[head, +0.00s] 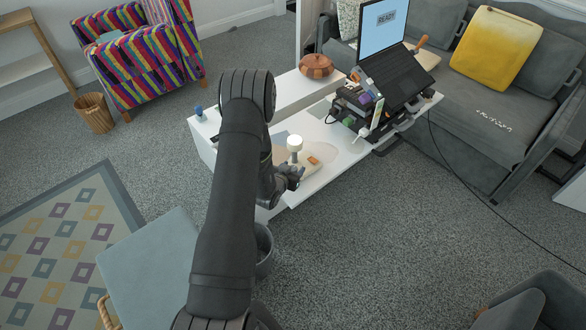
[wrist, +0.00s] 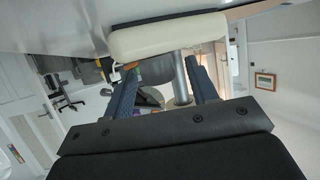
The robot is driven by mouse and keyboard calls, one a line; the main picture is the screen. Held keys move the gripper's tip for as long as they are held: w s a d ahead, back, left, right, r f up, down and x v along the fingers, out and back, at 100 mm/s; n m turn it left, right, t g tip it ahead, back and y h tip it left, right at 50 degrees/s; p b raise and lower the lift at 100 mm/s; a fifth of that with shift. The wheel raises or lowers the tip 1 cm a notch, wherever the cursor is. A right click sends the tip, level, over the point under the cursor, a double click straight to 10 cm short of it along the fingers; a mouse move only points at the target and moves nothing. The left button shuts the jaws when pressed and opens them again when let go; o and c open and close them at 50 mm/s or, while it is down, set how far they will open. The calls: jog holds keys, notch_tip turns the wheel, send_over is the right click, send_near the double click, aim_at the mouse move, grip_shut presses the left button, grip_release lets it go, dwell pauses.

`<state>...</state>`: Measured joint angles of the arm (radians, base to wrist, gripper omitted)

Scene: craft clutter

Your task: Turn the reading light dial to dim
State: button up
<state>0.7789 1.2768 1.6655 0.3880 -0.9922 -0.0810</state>
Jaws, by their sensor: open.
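The reading light (head: 295,143) stands on the white table, with a white round head above a pale base (head: 284,156). In the wrist view its thick cream base (wrist: 165,38) lies along the top, and a metal post (wrist: 182,82) extends from it. My gripper (head: 296,176) is low beside the near side of the light. It is open; in the wrist view my gripper (wrist: 160,88) has its two fingers apart and the post appears between them, near the right finger. I cannot tell whether they touch. I cannot make out the dial or its setting.
A small orange item (head: 313,160) lies beside the light. A grey bin (head: 264,250) stands on the floor below the table's near edge.

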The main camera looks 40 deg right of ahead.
jog(key=shift+w+d+f, duration=0.15)
jog(key=shift+d, duration=0.2)
jog(key=c, duration=1)
jog(key=shift+n+t+y, duration=1)
jog(key=shift+n+t, duration=0.5)
jog(key=shift+n+t+y, duration=0.7)
jog(key=shift+n, duration=0.2)
jog(key=o, duration=1)
